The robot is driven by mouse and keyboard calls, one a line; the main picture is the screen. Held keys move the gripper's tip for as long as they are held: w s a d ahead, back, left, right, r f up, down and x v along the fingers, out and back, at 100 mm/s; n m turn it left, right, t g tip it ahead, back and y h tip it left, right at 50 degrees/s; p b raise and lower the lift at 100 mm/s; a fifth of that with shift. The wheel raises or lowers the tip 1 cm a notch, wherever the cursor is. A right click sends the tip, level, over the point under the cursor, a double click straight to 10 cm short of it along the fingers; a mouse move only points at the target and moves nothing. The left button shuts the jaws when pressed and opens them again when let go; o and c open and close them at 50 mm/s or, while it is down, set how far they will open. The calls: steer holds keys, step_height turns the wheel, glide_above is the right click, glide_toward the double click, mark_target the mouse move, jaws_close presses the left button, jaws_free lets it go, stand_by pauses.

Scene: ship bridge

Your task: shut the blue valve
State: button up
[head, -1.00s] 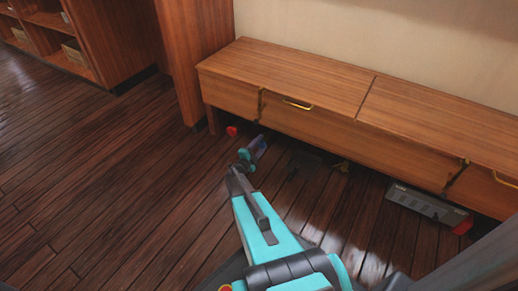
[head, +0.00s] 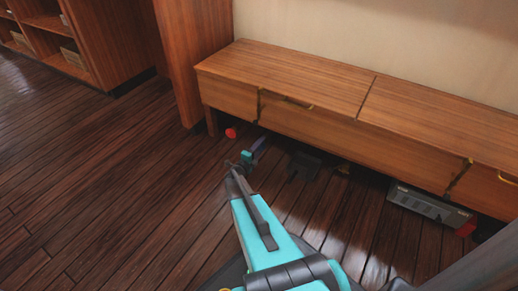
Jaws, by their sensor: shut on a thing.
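My gripper (head: 250,155) is at the end of my teal arm, low over the floor in front of the bench. It is shut on a small dark blue part (head: 260,144), which I take for the blue valve's handle. My wrist hides part of it, and its exact angle is too small to tell.
A wooden bench with drawers (head: 330,125) runs along the wall behind my gripper. Under it are a red round part (head: 231,133), a black object (head: 304,165) and a grey box (head: 430,204) with a red end. The floor to the left is clear.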

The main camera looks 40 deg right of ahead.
steer(key=o, duration=1)
steer(key=shift+w+a, duration=0.1)
steer(key=p+v, duration=0.4)
steer(key=v, duration=0.9)
steer(key=shift+a+p, duration=0.35)
steer(key=shift+p, duration=0.05)
